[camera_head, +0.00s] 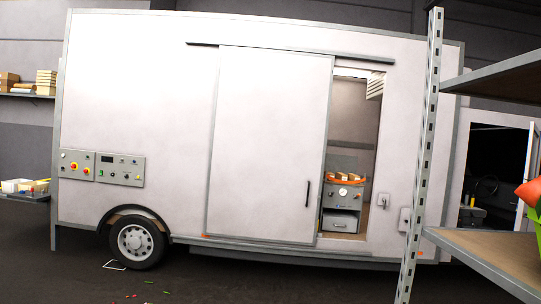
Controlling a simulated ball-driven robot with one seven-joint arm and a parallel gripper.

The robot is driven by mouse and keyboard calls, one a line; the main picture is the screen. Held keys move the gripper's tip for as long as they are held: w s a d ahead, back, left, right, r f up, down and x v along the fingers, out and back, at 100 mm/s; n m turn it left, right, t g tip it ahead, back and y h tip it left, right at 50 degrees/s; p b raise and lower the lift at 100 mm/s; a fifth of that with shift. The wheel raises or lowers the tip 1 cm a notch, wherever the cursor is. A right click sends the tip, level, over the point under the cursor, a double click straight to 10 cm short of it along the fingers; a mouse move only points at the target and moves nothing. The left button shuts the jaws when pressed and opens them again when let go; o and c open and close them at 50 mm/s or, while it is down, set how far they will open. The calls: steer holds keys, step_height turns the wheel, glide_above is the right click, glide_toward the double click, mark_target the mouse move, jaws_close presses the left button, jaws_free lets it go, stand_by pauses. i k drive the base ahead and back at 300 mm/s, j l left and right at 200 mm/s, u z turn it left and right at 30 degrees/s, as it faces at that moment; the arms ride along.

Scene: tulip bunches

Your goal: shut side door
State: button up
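The side door (268,145) is a white sliding panel on the side of a white van body (140,100). It hangs from a dark rail (290,52) and has a dark vertical handle (308,193) near its right edge. The door stands partly open, with a gap (352,125) to its right. Through the gap I see a grey machine (343,197) with an orange item on top. My gripper is not in this view.
A metal shelf rack (424,150) with wooden boards (495,255) stands close on the right, in front of the van. Control panels (102,167) are on the van's left side, above a wheel (136,242). Dark floor (270,285) lies before the door, with small scraps at left.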

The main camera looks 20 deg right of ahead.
mark_target(270, 117)
steer(key=i, duration=6.25)
steer(key=i+l+z, duration=0.2)
steer(key=i, duration=0.95)
steer(key=i+j+z, duration=0.2)
steer(key=i, duration=0.9)
